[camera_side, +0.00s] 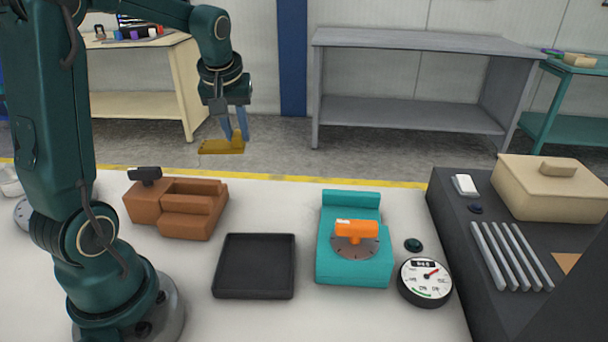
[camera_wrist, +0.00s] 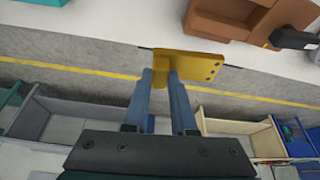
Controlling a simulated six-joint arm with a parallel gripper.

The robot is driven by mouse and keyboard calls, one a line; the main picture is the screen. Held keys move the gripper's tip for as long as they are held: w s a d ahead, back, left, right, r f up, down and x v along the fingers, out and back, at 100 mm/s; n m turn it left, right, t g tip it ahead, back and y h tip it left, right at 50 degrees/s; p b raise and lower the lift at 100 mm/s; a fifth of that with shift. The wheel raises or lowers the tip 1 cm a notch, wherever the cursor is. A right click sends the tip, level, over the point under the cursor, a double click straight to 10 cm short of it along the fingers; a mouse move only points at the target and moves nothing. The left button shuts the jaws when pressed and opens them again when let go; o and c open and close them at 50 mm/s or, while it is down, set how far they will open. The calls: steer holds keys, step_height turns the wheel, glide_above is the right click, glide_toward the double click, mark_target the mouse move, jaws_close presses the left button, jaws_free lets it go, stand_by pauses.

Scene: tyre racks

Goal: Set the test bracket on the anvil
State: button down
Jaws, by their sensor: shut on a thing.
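A yellow L-shaped bracket (camera_side: 222,147) hangs in my gripper (camera_side: 235,135), held up in the air near the back edge of the white table. In the wrist view, my gripper's blue fingers (camera_wrist: 160,76) close on the bracket's upright part, and its flat plate with small holes (camera_wrist: 200,66) extends to the right. A teal block (camera_side: 353,272) stands on the table with a grey disc (camera_side: 352,252) and an orange piece (camera_side: 356,229) over the disc. Which part is the anvil, I cannot tell for sure. The bracket is well apart from it, to its left.
A brown vise-like block (camera_side: 180,208) with a black knob stands at left. An empty black tray (camera_side: 256,290) lies between it and the teal block. A round dial gauge (camera_side: 425,281) and dark button (camera_side: 413,244) sit right of the teal block. A dark raised bench (camera_side: 465,240) bounds the right.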

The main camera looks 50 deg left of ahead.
steer(key=w+d+r, duration=0.1)
steer(key=w+d, duration=0.8)
steer(key=w, duration=0.1)
steer(key=shift+m, duration=0.7)
steer(key=w+d+f, duration=0.1)
steer(key=d+f, duration=0.1)
steer(key=d, duration=0.2)
steer(key=w+d+f, duration=0.2)
steer(key=d+f, duration=0.1)
steer(key=d, duration=0.1)
steer(key=w+d+f, duration=0.1)
steer(key=d+f, duration=0.1)
steer(key=d, duration=0.2)
steer(key=shift+w+d+f, duration=0.15)
steer(key=shift+w+f, duration=0.05)
steer(key=shift+w, duration=0.2)
steer(key=shift+w+d+f, duration=0.15)
steer(key=shift+d+f, duration=0.1)
steer(key=shift+d, duration=0.1)
steer(key=shift+f, duration=2)
steer(key=c, duration=1.2)
jaws_free()
steer(key=shift+f, duration=0.15)
steer(key=o, duration=0.5)
steer(key=shift+c, duration=0.2)
